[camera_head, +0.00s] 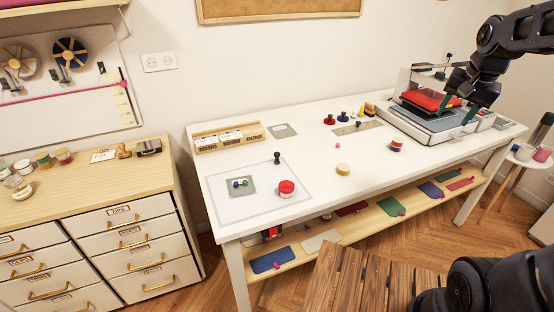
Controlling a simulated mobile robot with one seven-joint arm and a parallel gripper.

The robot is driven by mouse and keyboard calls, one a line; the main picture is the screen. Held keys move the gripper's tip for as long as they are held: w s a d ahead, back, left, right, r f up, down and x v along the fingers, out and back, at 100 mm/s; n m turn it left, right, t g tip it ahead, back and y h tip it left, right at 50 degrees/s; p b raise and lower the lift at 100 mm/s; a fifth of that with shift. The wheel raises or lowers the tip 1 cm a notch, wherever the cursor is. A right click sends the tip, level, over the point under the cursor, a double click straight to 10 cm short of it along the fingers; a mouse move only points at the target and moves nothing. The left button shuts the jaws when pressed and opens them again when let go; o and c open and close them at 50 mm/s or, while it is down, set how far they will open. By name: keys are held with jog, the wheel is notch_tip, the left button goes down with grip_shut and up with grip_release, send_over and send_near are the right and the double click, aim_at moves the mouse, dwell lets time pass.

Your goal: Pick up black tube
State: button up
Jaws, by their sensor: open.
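My gripper (462,107) is at the upper right, over the right side of a grey-and-white machine (440,124) with a red top part (428,99). Its jaws are open, and nothing shows held between them. No thing is clearly a black tube at this size. A small upright black piece (277,157) stands on the white table, far to the left of my gripper. A black object (149,147) lies on the wooden cabinet at the left. I cannot tell whether either is the tube.
Stamps (343,117) stand at the back. A slatted wooden surface (350,282) is in front. The table's middle is mostly clear.

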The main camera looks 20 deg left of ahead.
jog(key=w+a+f+m+g, duration=0.1)
jog(key=w+a, duration=0.3)
jog(key=a, duration=0.2)
jog(key=w+a+f+m, duration=0.1)
jog(key=w+a, duration=0.3)
jog(key=a, duration=0.3)
jog(key=m+g+h, duration=0.1)
jog(key=m+g, duration=0.1)
jog(key=m, duration=0.4)
send_over(277, 153)
jog(key=f, duration=2.1)
jog(key=shift+s+d+f, duration=0.15)
jog(key=shift+s+d, duration=0.1)
jog(key=shift+s, duration=0.05)
notch_tip(277, 153, down, 5)
jog(key=shift+f, duration=0.1)
jog(key=shift+w+a+f, duration=0.15)
jog(key=shift+w+f, duration=0.05)
jog(key=shift+f, duration=1.05)
jog(key=shift+w+a+f, duration=0.1)
jog(key=shift+w+f, duration=0.05)
jog(key=shift+f, duration=1.1)
jog(key=c, duration=1.1)
